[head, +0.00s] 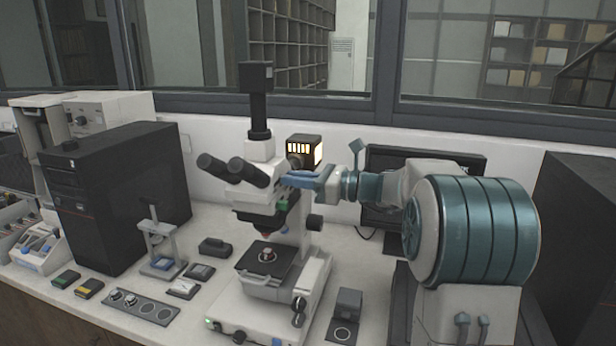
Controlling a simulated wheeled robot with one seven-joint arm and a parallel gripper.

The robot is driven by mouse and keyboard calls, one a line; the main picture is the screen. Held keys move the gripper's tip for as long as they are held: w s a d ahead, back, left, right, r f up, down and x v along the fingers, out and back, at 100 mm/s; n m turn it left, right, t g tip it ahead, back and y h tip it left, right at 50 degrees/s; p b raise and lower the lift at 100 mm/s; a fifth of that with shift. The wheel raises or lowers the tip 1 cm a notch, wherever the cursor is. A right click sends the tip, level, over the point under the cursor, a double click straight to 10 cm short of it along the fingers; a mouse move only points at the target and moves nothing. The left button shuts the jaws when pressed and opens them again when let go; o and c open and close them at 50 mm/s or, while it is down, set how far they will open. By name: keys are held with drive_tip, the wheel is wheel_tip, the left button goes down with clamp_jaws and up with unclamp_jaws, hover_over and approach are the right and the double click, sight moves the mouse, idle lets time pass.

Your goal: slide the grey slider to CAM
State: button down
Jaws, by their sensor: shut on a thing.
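The microscope (300,225) stands in the middle of the head view, with a black eyepiece pair and an upright black camera (257,85) on top. My gripper (288,181) reaches in from the right, at the right side of the microscope's head, just right of the eyepieces. Its blue fingers are closed at the side of the head. The grey slider itself is hidden or too small to make out at the fingertips, and I cannot read any CAM marking or tell the slider's position.
A lit lamp housing (305,152) stands right behind my gripper. The black stage (265,258) with a small sample lies below. A small press (158,245) and a black computer tower (115,195) are to the left. A dark monitor (440,155) stands behind my arm.

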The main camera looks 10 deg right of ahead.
drive_tip(key=shift+d+r, duration=0.1)
drive_tip(key=c, duration=1.4)
unclamp_jaws()
drive_tip(key=shift+w, duration=0.15)
drive_tip(key=shift+o, duration=0.2)
drive_tip(key=shift+w+d, duration=0.1)
drive_tip(key=b+v, duration=0.2)
drive_tip(key=v, duration=1.1)
drive_tip(key=shift+s+d, duration=0.3)
